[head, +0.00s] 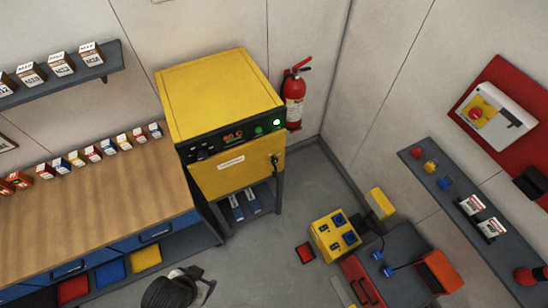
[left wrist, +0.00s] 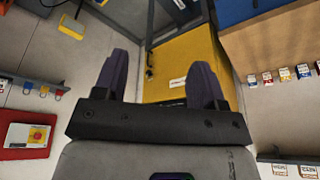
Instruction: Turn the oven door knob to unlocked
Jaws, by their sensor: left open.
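The yellow oven (head: 215,95) stands against the back wall, with a black control panel above its yellow door (head: 222,174). A small dark door knob (head: 275,160) sits at the right edge of the door; its exact setting is too small to tell. My left gripper (head: 203,287) is at the bottom of the head view, in front of and well apart from the oven. In the left wrist view, its two dark fingers are spread and empty (left wrist: 160,62). Beyond them show the upside-down oven door (left wrist: 180,65) and the knob (left wrist: 150,72). My right gripper is not visible.
A wooden-topped workbench (head: 95,200) with small boxes stands left of the oven. A fire extinguisher (head: 294,98) hangs to its right. A yellow box with blue sockets (head: 335,235) and a grey cart (head: 400,260) stand at the lower right. Floor before the oven is mostly clear.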

